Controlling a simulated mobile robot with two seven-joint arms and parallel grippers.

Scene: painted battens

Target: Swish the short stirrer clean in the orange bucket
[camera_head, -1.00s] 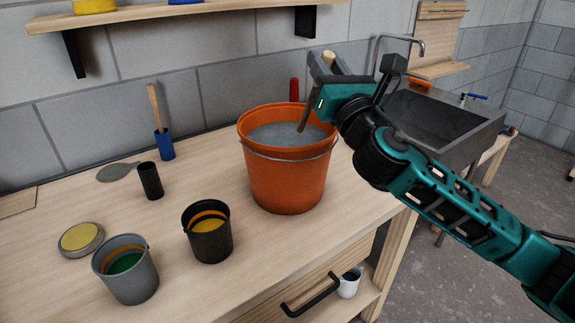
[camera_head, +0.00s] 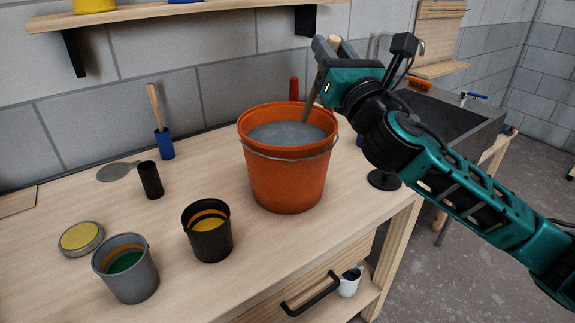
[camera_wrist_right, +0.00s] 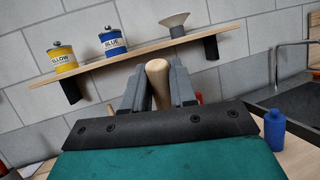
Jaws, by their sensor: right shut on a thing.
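The orange bucket (camera_head: 287,177) stands on the workbench and holds greyish liquid (camera_head: 287,134). My right gripper (camera_head: 330,54) is above the bucket's back right rim, shut on the short stirrer (camera_head: 311,104). The stirrer is a wooden stick that slants down from the gripper into the bucket's mouth. Its lower end is hard to make out near the liquid, so I cannot tell how deep it reaches. In the right wrist view the stirrer's rounded top (camera_wrist_right: 158,82) stands between the two grey fingers. My left gripper is not in view.
A dark pot of yellow paint (camera_head: 207,235), a grey pot of green paint (camera_head: 126,268) and a black cup (camera_head: 151,180) stand left of the bucket. A blue holder (camera_head: 164,144) with a wooden stick is behind them. A shelf (camera_head: 180,16) hangs above; a sink (camera_head: 435,120) is at right.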

